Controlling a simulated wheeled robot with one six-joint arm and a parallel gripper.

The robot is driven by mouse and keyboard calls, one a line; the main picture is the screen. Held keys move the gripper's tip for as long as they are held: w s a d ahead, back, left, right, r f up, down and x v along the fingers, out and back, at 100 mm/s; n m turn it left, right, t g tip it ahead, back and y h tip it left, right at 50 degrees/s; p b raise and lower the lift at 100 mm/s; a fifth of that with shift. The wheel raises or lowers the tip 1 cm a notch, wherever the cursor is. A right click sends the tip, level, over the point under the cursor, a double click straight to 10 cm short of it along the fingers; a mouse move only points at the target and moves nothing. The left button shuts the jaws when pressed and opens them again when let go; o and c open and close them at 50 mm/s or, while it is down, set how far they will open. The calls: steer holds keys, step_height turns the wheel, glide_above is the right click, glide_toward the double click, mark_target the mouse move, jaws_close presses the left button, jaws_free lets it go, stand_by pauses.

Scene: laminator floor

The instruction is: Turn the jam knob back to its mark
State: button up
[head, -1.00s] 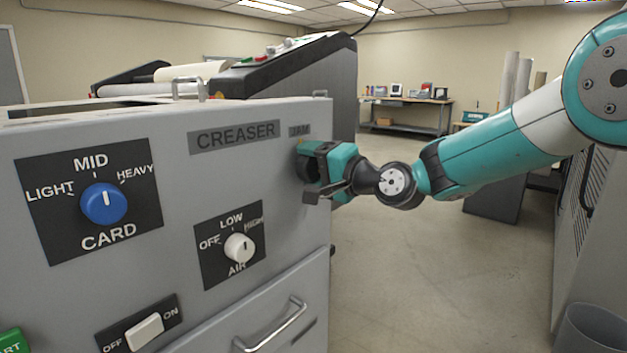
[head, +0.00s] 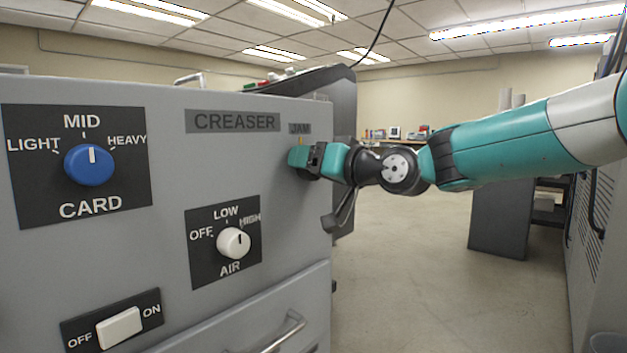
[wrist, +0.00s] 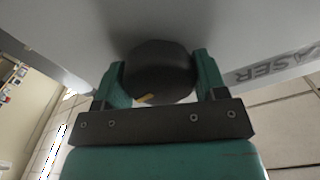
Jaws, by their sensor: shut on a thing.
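The jam knob (wrist: 158,65) is a dark, round, faceted knob on the grey creaser front. In the wrist view it sits between the two teal fingers of my gripper (wrist: 160,78), which is shut on it from both sides. A short yellow-orange line (wrist: 146,98) shows at the knob's lower left edge there. In the head view my gripper (head: 317,160) is at the panel's right edge, just under the JAM label (head: 300,129), and mostly hides the knob. I cannot tell how the knob's line stands to its mark.
On the same panel are the blue CARD knob (head: 89,164), the white AIR knob (head: 233,242) and a white OFF/ON switch (head: 119,327). A drawer handle (head: 282,333) sticks out below. Open floor (head: 410,290) lies to the right of the machine.

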steer(key=n+b, duration=0.2)
steer(key=n, duration=0.1)
steer(key=n+b, duration=0.1)
steer(key=b, duration=0.1)
steer(key=shift+s+a+f+n, duration=0.15)
steer(key=shift+f+n, duration=0.2)
steer(key=shift+n, duration=0.05)
steer(key=n+b, duration=0.3)
steer(key=shift+n, duration=0.3)
steer(key=n+b, duration=0.3)
steer(key=n, duration=0.1)
steer(key=shift+s, duration=0.1)
steer(key=shift+a+r+n+b, duration=0.1)
steer(key=shift+n+b, duration=0.85)
steer(key=shift+n, duration=1.15)
steer(key=o, duration=0.9)
steer(key=shift+r, duration=0.1)
